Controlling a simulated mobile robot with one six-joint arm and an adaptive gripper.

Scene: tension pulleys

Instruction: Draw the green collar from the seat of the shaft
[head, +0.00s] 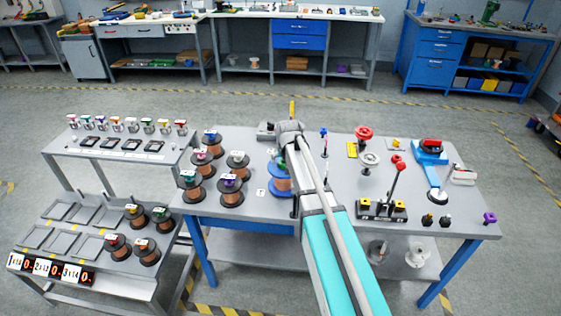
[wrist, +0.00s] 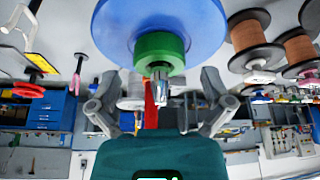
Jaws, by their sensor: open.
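The green collar (wrist: 160,52) shows in the wrist view, a thick ring around the shaft (wrist: 162,74) against the face of a large blue disc (wrist: 150,22). The silvery shaft end sticks out from the collar. My gripper (wrist: 157,100) is open, its two fingers apart on either side of the shaft line, with nothing visibly held between them. A gap to the collar cannot be judged exactly.
Several copper-wound spools (head: 230,190) stand close left of the blue disc. On the bench's right are a lever stand (head: 382,209), a red handwheel (head: 363,133) and a blue clamp device (head: 431,152). A lower rack (head: 85,240) with trays stands at the left.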

